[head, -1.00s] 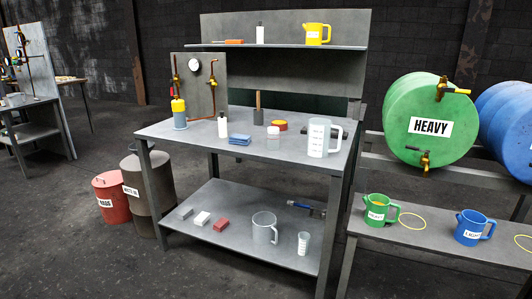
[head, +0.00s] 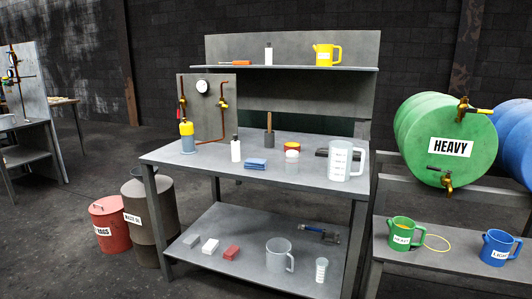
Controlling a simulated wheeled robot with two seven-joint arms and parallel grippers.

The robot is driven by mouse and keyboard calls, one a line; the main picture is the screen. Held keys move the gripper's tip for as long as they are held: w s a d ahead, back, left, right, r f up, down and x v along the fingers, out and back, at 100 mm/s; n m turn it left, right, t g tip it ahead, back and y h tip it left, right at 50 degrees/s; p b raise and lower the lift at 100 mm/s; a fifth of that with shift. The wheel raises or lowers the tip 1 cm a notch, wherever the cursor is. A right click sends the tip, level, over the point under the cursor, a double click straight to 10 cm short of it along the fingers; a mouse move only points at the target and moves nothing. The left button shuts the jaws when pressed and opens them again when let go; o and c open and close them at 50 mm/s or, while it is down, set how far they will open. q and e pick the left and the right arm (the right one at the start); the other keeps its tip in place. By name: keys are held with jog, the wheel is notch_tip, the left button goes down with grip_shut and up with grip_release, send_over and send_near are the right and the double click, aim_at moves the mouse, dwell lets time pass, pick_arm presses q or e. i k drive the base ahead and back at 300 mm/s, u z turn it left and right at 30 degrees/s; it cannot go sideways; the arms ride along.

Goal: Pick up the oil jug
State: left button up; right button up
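Several jugs are in the head view, and I cannot tell which one is the oil jug. A yellow labelled jug (head: 324,55) stands upright on the top shelf of the workbench. A green jug (head: 402,233) labelled HEAVY and a blue jug (head: 497,248) labelled LIGHT stand on the low bench at right, below the drums. A translucent measuring jug (head: 341,161) stands at the right of the worktop. A grey jug (head: 278,256) stands on the lower shelf. Neither of my grippers is in view.
The workbench (head: 190,158) holds bottles, a blue cloth (head: 256,164) and a pipe panel (head: 215,100). A green HEAVY drum (head: 440,120) and a blue drum (head: 518,145) lie at right. A red bin (head: 107,228) and a grey can (head: 148,235) stand at left. Floor in front is clear.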

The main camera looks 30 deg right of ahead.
aim_at(340, 153)
jog(key=i, duration=1.9)
jog(key=z, duration=1.6)
jog(key=i, duration=0.9)
jog(key=z, duration=0.9)
